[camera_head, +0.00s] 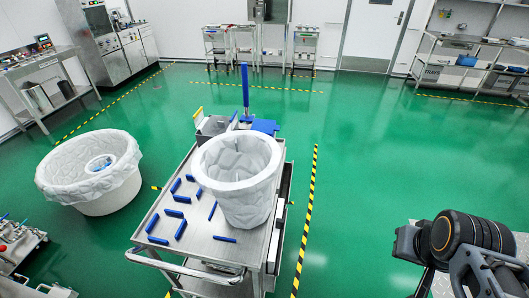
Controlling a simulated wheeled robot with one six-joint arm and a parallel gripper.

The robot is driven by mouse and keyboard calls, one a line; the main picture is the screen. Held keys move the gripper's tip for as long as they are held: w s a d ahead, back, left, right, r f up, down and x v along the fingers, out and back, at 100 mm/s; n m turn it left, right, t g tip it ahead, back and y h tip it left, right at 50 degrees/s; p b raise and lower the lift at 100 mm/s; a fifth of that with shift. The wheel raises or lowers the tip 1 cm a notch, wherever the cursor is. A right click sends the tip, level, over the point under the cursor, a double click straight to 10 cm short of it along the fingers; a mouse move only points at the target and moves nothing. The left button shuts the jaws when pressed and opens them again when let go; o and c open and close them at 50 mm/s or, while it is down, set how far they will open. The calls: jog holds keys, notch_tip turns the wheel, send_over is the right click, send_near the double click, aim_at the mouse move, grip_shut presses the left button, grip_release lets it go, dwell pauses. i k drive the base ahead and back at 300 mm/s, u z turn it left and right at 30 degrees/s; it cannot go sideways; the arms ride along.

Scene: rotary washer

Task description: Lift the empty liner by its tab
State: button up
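A white, crinkled liner (238,170) lines an open round container on a steel cart, its folded rim standing above the cart top. Its inside looks empty from here. I cannot make out a separate tab on it. A second, wider white-lined tub (90,172) stands on the floor at the left, with a small round white and blue item (100,164) inside. The end of my arm, with a black body, an orange ring and dark linkages, is at the lower right, well apart from both liners. Its fingertips cannot be made out, and nothing held shows.
The steel cart (150,221) carries several short blue bars (158,240) left of the container. Behind it are a grey box and an upright blue post (245,88). Green floor is clear right of the cart, past a striped floor line (307,215). A small equipment cart (20,245) stands lower left.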

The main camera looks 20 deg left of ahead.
aim_at(239, 168)
jog(key=i, duration=2.5)
jog(key=u, duration=4.85)
jog(key=i, duration=0.5)
